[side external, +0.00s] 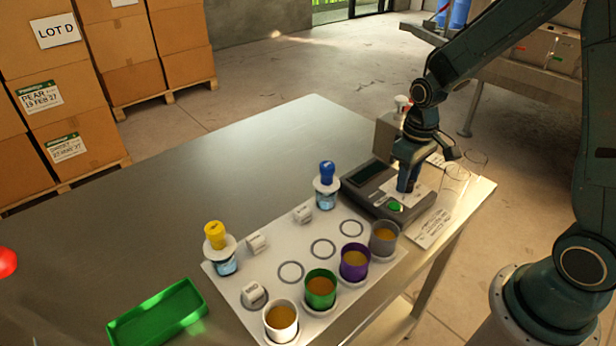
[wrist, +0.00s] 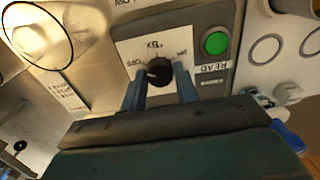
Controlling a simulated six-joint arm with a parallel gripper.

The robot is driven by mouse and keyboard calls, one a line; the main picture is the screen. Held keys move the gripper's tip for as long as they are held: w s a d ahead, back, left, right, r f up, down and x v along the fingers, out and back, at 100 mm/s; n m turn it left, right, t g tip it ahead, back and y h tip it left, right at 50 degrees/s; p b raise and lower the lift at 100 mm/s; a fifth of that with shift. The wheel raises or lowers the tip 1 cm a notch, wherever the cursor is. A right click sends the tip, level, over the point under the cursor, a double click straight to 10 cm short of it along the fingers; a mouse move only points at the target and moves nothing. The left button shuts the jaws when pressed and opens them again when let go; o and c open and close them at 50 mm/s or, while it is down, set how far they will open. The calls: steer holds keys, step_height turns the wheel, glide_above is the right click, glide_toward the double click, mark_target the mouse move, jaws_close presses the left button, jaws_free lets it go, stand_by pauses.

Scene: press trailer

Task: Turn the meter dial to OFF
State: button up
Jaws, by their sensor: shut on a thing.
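The meter (side external: 360,196) is a grey box with a dark screen and a green button, on the table at the right end of the white board. In the wrist view its pale dial panel (wrist: 127,52) shows upside down, with OFF to the left of the black dial (wrist: 158,70) and other marks above and to the right. A small light mark shows on the dial's left part, but exactly where it points is hard to tell. My gripper (side external: 405,190) reaches down onto the panel. In the wrist view its two blue fingers (wrist: 160,84) are shut on the dial, one on each side.
The green READ button (wrist: 215,42) is close beside the dial. Several filled cups, including a grey one (side external: 384,238), and blue- and yellow-topped bottles stand on the board. The table's far left is clear.

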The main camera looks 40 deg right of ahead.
mark_target(409, 184)
steer(key=o, duration=1)
steer(key=shift+r, duration=0.1)
step_height(409, 184, up, 14)
steer(key=shift+f, duration=0.15)
stand_by(0.5)
steer(key=shift+s+a+r+t, duration=0.95)
steer(key=shift+s+a, duration=0.15)
steer(key=shift+s, duration=1.5)
steer(key=shift+s+a+r+t, duration=0.95)
steer(key=shift+s+a, duration=0.2)
steer(key=shift+s, duration=1.5)
steer(key=shift+s+a+r+t, duration=0.9)
steer(key=shift+s+a+r, duration=0.15)
steer(key=shift+s, duration=1.55)
